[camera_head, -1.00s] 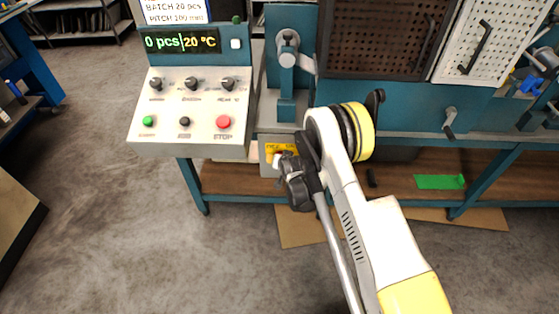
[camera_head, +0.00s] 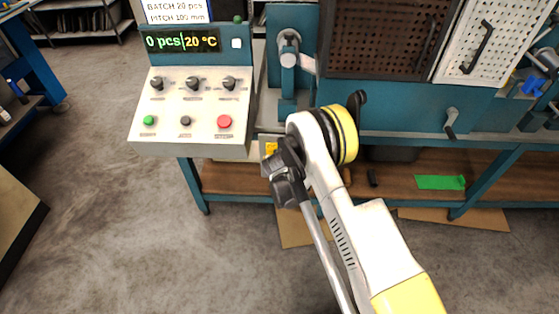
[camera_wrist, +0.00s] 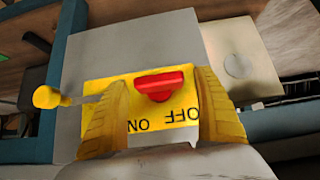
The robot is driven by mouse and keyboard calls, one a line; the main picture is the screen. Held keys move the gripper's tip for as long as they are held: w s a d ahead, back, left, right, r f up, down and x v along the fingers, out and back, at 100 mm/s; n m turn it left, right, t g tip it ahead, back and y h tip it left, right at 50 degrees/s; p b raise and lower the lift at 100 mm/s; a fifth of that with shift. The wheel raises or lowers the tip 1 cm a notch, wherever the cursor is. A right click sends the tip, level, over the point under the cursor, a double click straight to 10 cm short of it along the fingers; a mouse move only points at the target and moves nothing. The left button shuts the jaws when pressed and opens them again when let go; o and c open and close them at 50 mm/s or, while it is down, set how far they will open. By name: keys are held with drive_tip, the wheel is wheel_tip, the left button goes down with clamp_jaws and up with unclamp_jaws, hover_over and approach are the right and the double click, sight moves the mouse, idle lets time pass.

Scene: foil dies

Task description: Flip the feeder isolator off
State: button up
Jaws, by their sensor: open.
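The feeder isolator is a grey box (camera_wrist: 130,50) with a yellow plate (camera_wrist: 100,70), a red raised piece (camera_wrist: 160,85) and the words OFF and ON, upside down in the wrist view. A lever with a yellow ball knob (camera_wrist: 47,97) sticks out to the left, on the ON side. Part of its rod is hidden behind the left finger. My gripper (camera_wrist: 160,108) is open, with its yellow fingers either side of the red piece; contact cannot be told. In the head view, my gripper (camera_head: 276,166) covers most of the isolator's yellow plate (camera_head: 270,148).
The control panel (camera_head: 190,105) with knobs and buttons stands left of my arm. A blue workbench (camera_head: 385,120) with a perforated dark guard (camera_head: 385,40) lies behind. A crank handle (camera_head: 451,120) is to the right.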

drive_tip(key=shift+r, duration=0.1)
drive_tip(key=v, duration=1.2)
